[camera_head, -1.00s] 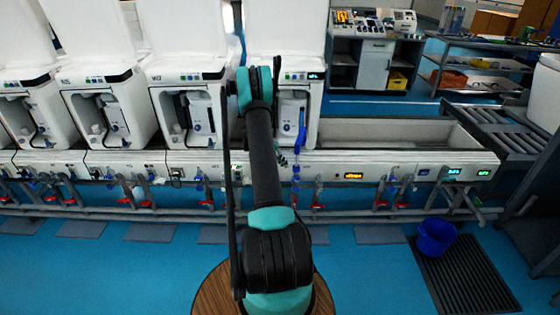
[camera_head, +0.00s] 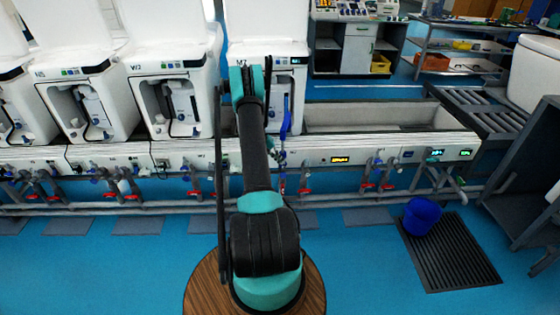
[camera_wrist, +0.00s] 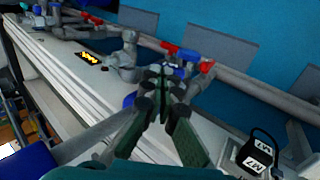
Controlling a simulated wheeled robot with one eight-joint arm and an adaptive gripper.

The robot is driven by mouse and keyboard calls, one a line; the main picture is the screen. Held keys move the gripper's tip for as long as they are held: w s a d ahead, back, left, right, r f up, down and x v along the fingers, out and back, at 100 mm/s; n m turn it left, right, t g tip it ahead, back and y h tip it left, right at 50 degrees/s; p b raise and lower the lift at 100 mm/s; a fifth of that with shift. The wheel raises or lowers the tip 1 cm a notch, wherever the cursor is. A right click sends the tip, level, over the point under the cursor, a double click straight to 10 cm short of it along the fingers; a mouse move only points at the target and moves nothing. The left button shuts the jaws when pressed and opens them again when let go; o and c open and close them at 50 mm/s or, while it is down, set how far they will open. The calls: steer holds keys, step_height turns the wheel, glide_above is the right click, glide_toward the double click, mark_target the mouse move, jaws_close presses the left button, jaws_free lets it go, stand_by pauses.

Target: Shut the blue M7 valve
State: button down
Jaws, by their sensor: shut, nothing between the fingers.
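My gripper (camera_wrist: 165,75) is shut and empty, low over the front panel and pipes. In the wrist view, a blue part (camera_wrist: 130,100) shows just left of my fingers, partly hidden by them. Another blue valve handle (camera_wrist: 188,54) sits on the pipe beyond my fingertips, between two red handles. I cannot tell for sure which blue part is the M7 valve, nor whether my fingers touch it. In the head view, my gripper (camera_head: 278,155) is small and partly hidden by my arm.
A black fitting labelled M7 (camera_wrist: 255,155) is at the lower right in the wrist view. Red handles (camera_head: 304,190) and grey pipes run along the bench front. A blue bucket (camera_head: 422,215) stands on a dark floor grate (camera_head: 450,260). The floor in front is clear.

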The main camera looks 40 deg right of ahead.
steer(key=shift+s+d+f+t+y, duration=0.2)
steer(key=shift+s+d+t+y, duration=0.25)
steer(key=shift+y, duration=0.35)
steer(key=shift+s+d+t+y, duration=0.15)
steer(key=shift+d+t+y, duration=0.25)
steer(key=shift+t+y, duration=0.6)
steer(key=shift+f+g, duration=0.1)
steer(key=shift+g, duration=0.15)
steer(key=shift+s+d, duration=0.35)
steer(key=shift+d, duration=0.05)
steer(key=shift+a+f, duration=0.1)
steer(key=shift+w+a+f, duration=0.15)
steer(key=shift+w+a, duration=0.25)
steer(key=shift+a, duration=0.2)
step_height(320, 180, up, 15)
steer(key=shift+d+f, duration=0.15)
steer(key=shift+d, duration=0.2)
